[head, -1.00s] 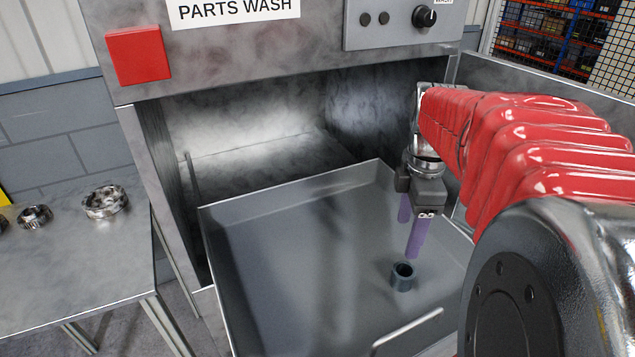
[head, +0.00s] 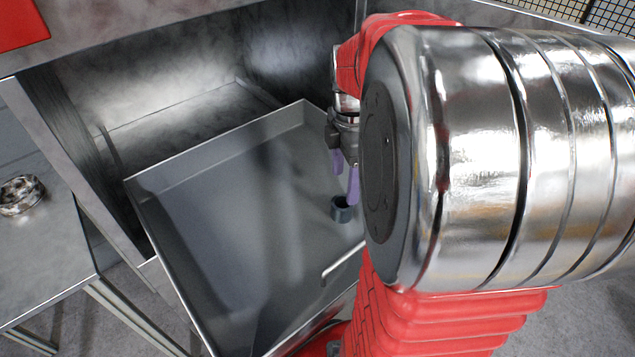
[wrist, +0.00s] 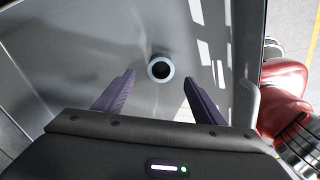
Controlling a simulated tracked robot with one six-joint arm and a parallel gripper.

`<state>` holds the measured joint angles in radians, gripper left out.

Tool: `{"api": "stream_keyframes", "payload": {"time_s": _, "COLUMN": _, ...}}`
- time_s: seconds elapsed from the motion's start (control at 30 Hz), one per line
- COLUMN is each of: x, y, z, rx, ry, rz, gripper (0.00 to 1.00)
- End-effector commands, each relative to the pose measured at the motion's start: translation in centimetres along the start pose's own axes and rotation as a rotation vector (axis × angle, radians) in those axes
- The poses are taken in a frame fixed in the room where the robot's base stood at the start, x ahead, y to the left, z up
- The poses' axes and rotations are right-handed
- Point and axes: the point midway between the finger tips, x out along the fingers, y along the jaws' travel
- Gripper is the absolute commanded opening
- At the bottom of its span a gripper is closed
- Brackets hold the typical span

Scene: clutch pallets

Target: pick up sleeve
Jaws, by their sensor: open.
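The sleeve (head: 341,209), a short dark hollow cylinder, stands upright in the grey metal tray (head: 215,235), toward its right side. In the wrist view the sleeve (wrist: 160,68) shows its pale ring-shaped top rim and dark bore. My gripper (head: 346,180) points down with two purple fingers, above the tray and close to the sleeve. In the wrist view my gripper (wrist: 159,82) is open, with the fingers spread wide and nothing between them; the sleeve lies ahead, centred between the fingertips. My arm hides part of the tray's right side in the head view.
The tray sticks out of the parts washer's opening (head: 190,110) and has raised walls and a front handle (head: 343,258). A metal table (head: 40,255) with a ring-shaped metal part (head: 21,194) stands at left. The tray floor left of the sleeve is bare.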

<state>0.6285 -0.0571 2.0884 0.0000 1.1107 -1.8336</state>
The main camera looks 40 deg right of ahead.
Motion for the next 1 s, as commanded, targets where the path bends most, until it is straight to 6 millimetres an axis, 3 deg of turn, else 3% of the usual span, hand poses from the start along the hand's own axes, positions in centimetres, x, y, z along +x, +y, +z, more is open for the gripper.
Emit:
{"api": "stream_keyframes", "payload": {"time_s": 0.2, "x": 2.7, "y": -0.1, "z": 0.0, "rx": 0.0, "ry": 0.001, "rz": -0.002, "gripper": 0.64}}
{"api": "stream_keyframes", "payload": {"time_s": 0.67, "x": 3.4, "y": -0.1, "z": -0.1, "rx": 0.0, "ry": 0.0, "rz": -0.001, "gripper": 0.64}}
{"api": "stream_keyframes", "payload": {"time_s": 1.0, "x": 7.4, "y": -0.3, "z": -0.3, "rx": -0.001, "ry": 0.001, "rz": -0.003, "gripper": 0.64}}
